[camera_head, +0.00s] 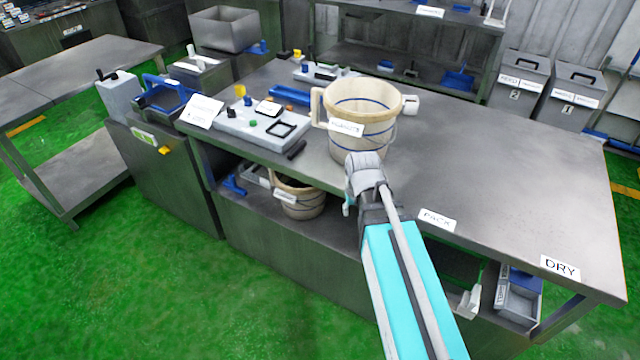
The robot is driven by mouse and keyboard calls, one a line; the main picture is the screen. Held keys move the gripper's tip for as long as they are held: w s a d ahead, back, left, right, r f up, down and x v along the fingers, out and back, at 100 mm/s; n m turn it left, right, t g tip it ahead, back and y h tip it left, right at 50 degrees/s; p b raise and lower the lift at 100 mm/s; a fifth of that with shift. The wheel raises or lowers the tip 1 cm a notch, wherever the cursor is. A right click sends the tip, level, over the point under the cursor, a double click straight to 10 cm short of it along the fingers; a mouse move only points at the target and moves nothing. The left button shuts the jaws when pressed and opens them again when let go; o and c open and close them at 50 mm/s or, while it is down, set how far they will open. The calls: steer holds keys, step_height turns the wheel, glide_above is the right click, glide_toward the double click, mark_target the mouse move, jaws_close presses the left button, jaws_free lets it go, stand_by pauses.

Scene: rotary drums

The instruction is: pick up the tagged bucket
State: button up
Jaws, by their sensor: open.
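A cream bucket (366,122) with blue bands and a white label stands upright on the grey metal table (500,170). It has a side handle at the left, a pale grip at the right and a thin wire bail. A second, similar bucket (299,202) with a white tag sits on the shelf below, partly hidden by the tabletop. The end of my arm with my gripper (363,172) is in front of the upper bucket's lower front. It overlaps the bucket in the picture; contact cannot be told. My gripper is open, but its fingers are hard to make out.
A white board (266,122) with small coloured parts lies left of the upper bucket. The tabletop right of the bucket is largely clear, with PACK (437,220) and DRY (560,268) signs at its front edge. Grey bins (522,85) stand behind at right.

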steer(key=s+d+f+g+b, duration=0.1)
steer(key=s+d+f+b, duration=0.2)
steer(key=s+f+b, duration=0.2)
step_height(320, 180, down, 2)
steer(key=shift+s+d+f+m+g, duration=0.1)
steer(key=shift+s+d+m+g, duration=0.25)
steer(key=shift+s, duration=0.55)
steer(key=shift+s+a, duration=0.1)
